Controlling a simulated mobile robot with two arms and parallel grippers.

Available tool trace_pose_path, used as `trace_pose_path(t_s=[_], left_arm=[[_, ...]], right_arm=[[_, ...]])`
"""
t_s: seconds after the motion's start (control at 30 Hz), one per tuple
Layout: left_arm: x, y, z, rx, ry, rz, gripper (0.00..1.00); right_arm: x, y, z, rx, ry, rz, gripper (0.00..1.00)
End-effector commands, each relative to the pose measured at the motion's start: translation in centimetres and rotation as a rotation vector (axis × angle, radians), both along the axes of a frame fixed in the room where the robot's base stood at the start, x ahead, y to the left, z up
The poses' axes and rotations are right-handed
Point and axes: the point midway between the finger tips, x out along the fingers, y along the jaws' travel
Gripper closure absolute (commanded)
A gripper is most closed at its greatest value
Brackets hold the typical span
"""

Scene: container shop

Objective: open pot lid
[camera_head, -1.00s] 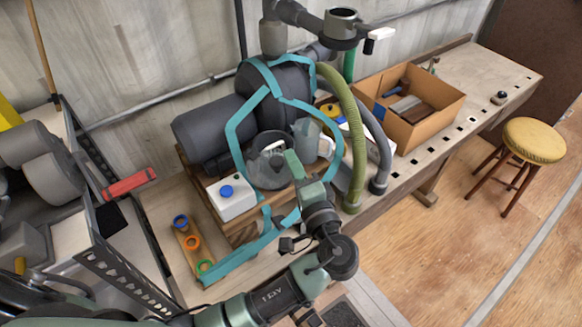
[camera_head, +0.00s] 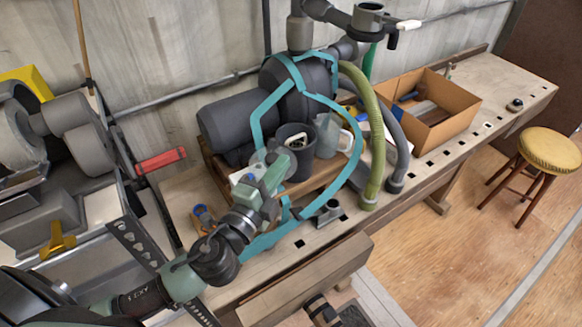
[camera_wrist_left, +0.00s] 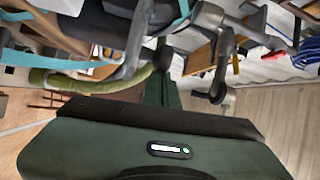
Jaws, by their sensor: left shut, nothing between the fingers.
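A dark grey pot (camera_head: 293,150) stands on the wooden shelf, inside the teal hoop frame. Its top looks open, with something white and green inside. I cannot make out a separate lid. My left gripper (camera_head: 283,160) is just left of and in front of the pot, its fingers shut and empty. It hides part of the pot's lower left side. Whether it touches the pot I cannot tell. In the left wrist view, its dark green fingers (camera_wrist_left: 161,88) are together. My right gripper is in neither view.
A clear jug (camera_head: 327,135) stands right of the pot. A green hose (camera_head: 369,130) and a dark machine (camera_head: 228,128) crowd the space. A cardboard box (camera_head: 455,108) sits further right. The bench (camera_head: 500,90) beyond is mostly clear.

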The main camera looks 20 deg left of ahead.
Motion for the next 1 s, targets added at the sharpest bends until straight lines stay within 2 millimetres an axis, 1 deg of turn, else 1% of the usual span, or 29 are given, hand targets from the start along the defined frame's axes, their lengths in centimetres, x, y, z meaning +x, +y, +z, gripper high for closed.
trace_pose_path(t_s=[0.03,0.1,0.4,1.0], left_arm=[[-0.2,0.4,-0.2,0.005,0.0,-0.027,1.0],[-0.4,0.6,-0.2,-0.002,0.002,-0.026,1.0],[-0.7,1.6,-0.1,-0.001,0.0,-0.022,1.0],[-0.7,1.7,0.0,0.0,-0.001,-0.021,1.0]], right_arm=[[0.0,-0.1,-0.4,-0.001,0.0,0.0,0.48],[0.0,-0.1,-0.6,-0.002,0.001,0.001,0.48],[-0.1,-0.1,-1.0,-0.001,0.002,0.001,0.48],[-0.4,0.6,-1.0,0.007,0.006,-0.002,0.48]])
